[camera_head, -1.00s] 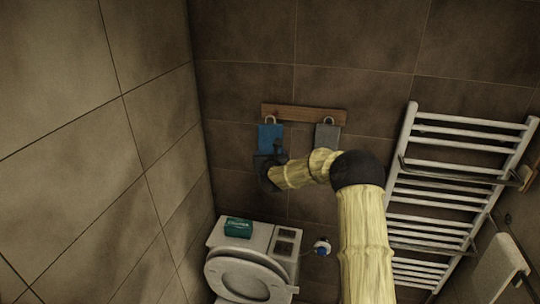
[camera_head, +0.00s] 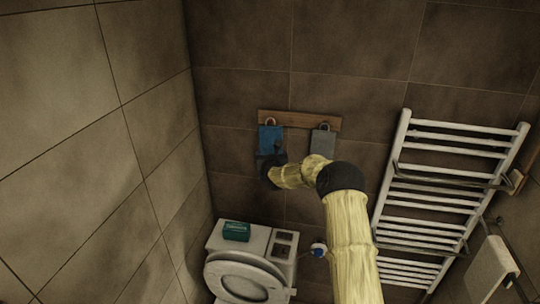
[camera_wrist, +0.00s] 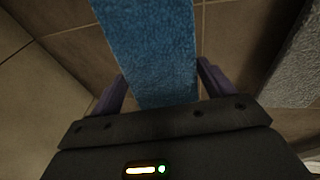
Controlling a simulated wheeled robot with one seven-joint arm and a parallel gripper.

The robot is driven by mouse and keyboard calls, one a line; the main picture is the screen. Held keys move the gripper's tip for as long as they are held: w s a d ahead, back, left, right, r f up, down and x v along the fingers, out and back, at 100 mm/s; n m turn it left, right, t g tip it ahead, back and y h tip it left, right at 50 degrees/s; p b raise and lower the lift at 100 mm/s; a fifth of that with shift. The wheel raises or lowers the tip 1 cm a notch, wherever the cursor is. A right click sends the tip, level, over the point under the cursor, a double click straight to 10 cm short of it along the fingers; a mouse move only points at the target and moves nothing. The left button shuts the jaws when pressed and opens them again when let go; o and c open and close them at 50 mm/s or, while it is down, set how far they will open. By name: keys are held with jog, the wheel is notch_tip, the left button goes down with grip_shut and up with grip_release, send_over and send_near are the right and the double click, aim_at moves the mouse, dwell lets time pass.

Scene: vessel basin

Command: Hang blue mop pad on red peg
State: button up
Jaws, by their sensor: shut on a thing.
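The blue mop pad (camera_head: 270,137) hangs upright at the left end of the wooden rail (camera_head: 300,120), with a pale loop at its top. My gripper (camera_head: 275,153) is at the pad's lower part, in front of the wall. In the wrist view the blue pad runs between the two purple fingers of my gripper (camera_wrist: 163,75), which is shut on it.
A grey pad (camera_head: 322,140) hangs at the rail's right end, close to my arm; it also shows in the wrist view (camera_wrist: 297,60). Below are a toilet (camera_head: 245,275) and a green box (camera_head: 236,231). A white towel radiator (camera_head: 440,200) stands at the right.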

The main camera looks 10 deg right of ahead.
jog(key=shift+w+d+p, duration=0.1)
jog(key=shift+w+p, duration=0.25)
jog(key=shift+w, duration=0.05)
jog(key=shift+w+d+f+b, duration=0.3)
jog(key=shift+w+f+b, duration=0.3)
jog(key=shift+b, duration=0.75)
jog(key=shift+f+b, duration=0.1)
jog(key=shift+b, duration=0.2)
jog(key=o, duration=1)
jog(key=b+v, duration=0.7)
jog(key=v, duration=1)
jog(key=shift+s+b, duration=0.15)
jog(key=shift+b, duration=0.2)
